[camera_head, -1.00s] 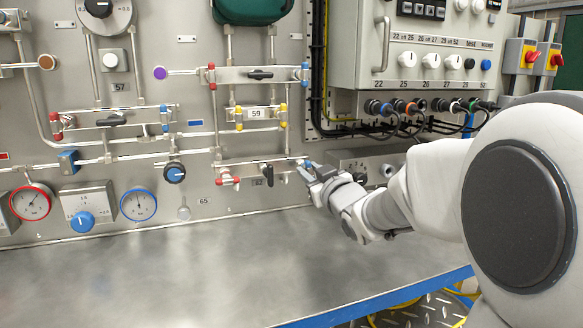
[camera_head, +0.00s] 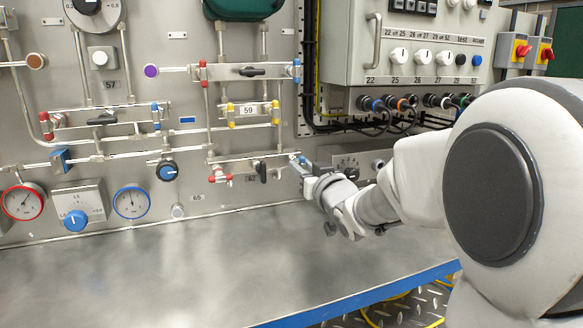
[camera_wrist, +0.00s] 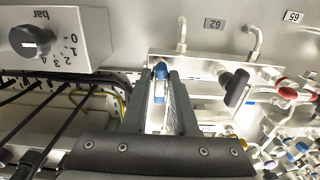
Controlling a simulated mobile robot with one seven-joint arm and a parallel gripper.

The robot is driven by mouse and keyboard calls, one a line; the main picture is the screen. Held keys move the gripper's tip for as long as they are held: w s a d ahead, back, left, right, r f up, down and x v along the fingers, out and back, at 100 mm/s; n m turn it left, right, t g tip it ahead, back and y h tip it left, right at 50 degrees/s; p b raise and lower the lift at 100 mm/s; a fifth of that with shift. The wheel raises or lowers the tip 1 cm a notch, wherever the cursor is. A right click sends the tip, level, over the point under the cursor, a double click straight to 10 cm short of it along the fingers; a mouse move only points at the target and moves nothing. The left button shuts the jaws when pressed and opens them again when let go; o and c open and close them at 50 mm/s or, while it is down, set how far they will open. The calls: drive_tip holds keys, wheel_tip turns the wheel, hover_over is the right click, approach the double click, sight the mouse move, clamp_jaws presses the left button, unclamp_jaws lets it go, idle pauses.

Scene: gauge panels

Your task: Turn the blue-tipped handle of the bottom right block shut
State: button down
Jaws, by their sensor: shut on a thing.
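The bottom right block (camera_head: 232,168) is a metal valve block low on the panel, with red-tipped handles at its left, a black handle (camera_head: 262,171) in the middle and a blue-tipped handle (camera_head: 301,160) at its right end. My gripper (camera_head: 302,168) is at that right end. In the wrist view, the blue tip (camera_wrist: 161,70) shows between the two dark fingers of my gripper (camera_wrist: 160,82), which are closed around the handle. The block (camera_wrist: 200,66) and its black handle (camera_wrist: 235,88) lie just beside the fingers. The handle's exact angle is hard to tell.
A dial box (camera_head: 345,160) sits close to the right of my gripper; it shows large in the wrist view (camera_wrist: 75,40). Cables (camera_head: 375,118) hang above right. The metal worktop (camera_head: 180,265) below is clear.

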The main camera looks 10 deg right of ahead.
drive_tip(key=c, duration=0.9)
unclamp_jaws()
drive_tip(key=shift+s+d, duration=0.55)
drive_tip(key=shift+s, duration=2.3)
drive_tip(key=shift+s+d, duration=0.6)
drive_tip(key=shift+s, duration=2.25)
drive_tip(key=shift+s+d, duration=0.55)
drive_tip(key=shift+s, duration=2.3)
